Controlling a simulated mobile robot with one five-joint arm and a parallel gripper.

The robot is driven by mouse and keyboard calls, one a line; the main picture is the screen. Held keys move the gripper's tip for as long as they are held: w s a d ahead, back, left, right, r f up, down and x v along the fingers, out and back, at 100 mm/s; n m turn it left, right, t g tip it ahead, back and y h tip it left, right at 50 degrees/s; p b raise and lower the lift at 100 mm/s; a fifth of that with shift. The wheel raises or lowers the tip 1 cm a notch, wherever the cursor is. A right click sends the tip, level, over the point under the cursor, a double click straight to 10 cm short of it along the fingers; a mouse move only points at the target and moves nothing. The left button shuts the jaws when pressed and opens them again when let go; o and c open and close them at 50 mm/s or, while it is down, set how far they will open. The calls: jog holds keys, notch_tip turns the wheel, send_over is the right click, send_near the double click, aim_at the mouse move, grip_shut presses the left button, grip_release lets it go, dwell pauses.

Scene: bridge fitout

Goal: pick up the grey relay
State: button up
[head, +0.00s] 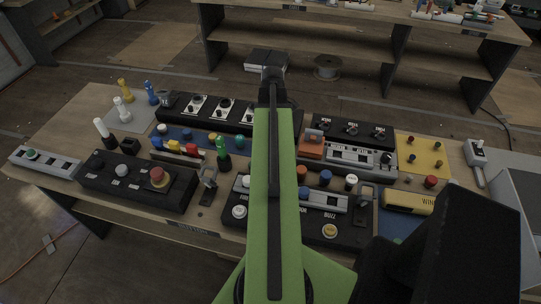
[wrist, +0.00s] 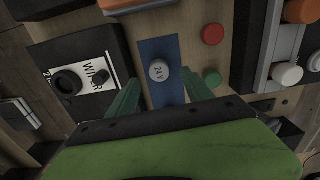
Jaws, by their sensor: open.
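A small round grey piece marked "24V" (wrist: 160,70), which looks like the grey relay, stands on a blue strip (wrist: 158,50) in the wrist view. The green fingers of my gripper (wrist: 163,95) are spread apart, one on each side of the blue strip, with the grey piece between and a little beyond their tips. Nothing is held. In the head view my green arm reaches across the middle of the bench and hides the gripper's fingers. I cannot pick out the grey piece there.
A red cap (wrist: 213,34) and a green cap (wrist: 212,78) stand right of the blue strip. A black box with a white panel (wrist: 85,75) is at left. The bench (head: 60,130) is crowded with switch boxes and a yellow block (head: 408,202).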

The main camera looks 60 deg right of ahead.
jog(key=f+b, duration=0.3)
jog(key=f, duration=0.1)
jog(key=f+b, duration=0.2)
jog(key=f, duration=0.1)
jog(key=shift+w+b, duration=0.25)
jog(key=shift+b, duration=0.1)
jog(key=shift+r, duration=0.25)
grip_shut()
